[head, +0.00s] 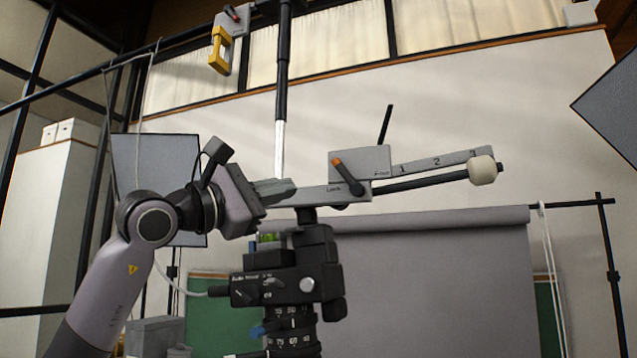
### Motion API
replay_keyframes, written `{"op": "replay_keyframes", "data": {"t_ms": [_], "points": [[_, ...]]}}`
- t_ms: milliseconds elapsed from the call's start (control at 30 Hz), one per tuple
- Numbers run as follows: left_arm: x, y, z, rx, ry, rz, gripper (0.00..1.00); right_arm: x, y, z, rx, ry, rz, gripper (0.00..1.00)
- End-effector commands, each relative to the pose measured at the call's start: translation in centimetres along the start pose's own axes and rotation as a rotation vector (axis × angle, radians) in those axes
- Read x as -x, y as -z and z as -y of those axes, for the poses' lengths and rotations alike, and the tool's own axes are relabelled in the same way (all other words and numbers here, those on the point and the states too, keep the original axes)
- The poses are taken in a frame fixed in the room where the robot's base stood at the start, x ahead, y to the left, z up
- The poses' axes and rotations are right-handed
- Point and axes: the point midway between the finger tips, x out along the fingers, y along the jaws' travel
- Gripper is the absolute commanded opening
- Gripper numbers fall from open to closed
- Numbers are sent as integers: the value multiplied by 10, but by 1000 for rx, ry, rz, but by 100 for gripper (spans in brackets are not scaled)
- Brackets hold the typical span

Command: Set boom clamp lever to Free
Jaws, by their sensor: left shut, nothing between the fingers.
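A black lever with an orange end (347,176) is mounted on a grey plate (360,158) in the middle of the head view. The lever slants, its orange end up and to the left. A small label that looks like "Lock" is printed to its lower left, and another that looks like "Free" is at the plate's lower right. My left gripper (284,190) comes in from the left, shut and empty. Its fingertips are left of the lever, apart from it in the picture, by the grey bar below the plate. My right gripper is not in view.
A scale bar marked 1, 2, 3 (437,162) and a rod with a cream knob (482,170) extend right. A black-and-white pole (282,85) rises behind my gripper. A black dial unit (290,278) stands below. A yellow clip (218,52) hangs above.

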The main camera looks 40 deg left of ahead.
Motion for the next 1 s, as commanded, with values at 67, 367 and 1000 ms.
{"op": "replay_keyframes", "data": {"t_ms": [67, 367, 1000], "points": [[-7, -1, 0, 2, 2, 1, 0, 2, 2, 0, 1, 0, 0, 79], [-59, -2, -2, 3, 3, 1, 0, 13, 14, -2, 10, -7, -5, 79], [-99, 0, 1, 1, 1, 1, 0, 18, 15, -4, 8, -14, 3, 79]]}}
